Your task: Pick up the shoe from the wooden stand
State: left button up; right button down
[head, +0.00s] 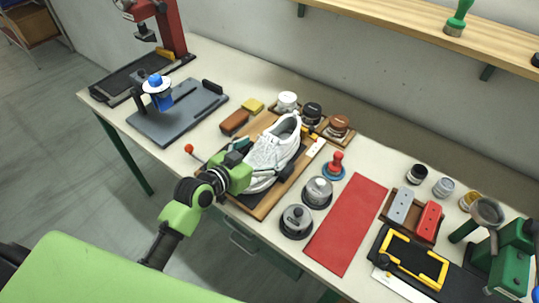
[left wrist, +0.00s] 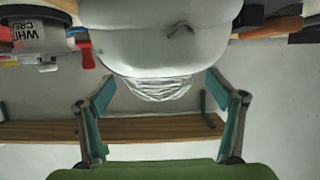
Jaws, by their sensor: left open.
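The white lace-up shoe (head: 275,150) sits on the wooden stand (head: 262,210), a board with a dark inlay, in the middle of the bench. My left gripper (head: 240,160) is at the shoe's near left end, and its body hides part of the shoe and stand. In the left wrist view the shoe (left wrist: 165,45) fills the upper middle. The left fingers (left wrist: 161,86) stand open on either side, with a gap to the shoe's sides; contact is not seen. My right gripper is not in view.
A grey plate with a blue-and-white item (head: 160,92) lies left of the stand. Round metal tins (head: 317,192), a red mat (head: 346,222) and a brush block tray lie to its right. Jars (head: 312,112) stand behind it. A shelf (head: 400,15) runs above along the wall.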

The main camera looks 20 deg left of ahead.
pick_arm(q)
jog(key=x, duration=0.3)
jog(key=shift+w+f+p, duration=0.15)
jog(key=shift+f+p, duration=0.05)
jog(key=shift+p, duration=0.1)
jog(key=c, duration=1.5)
jog(key=shift+r, duration=0.1)
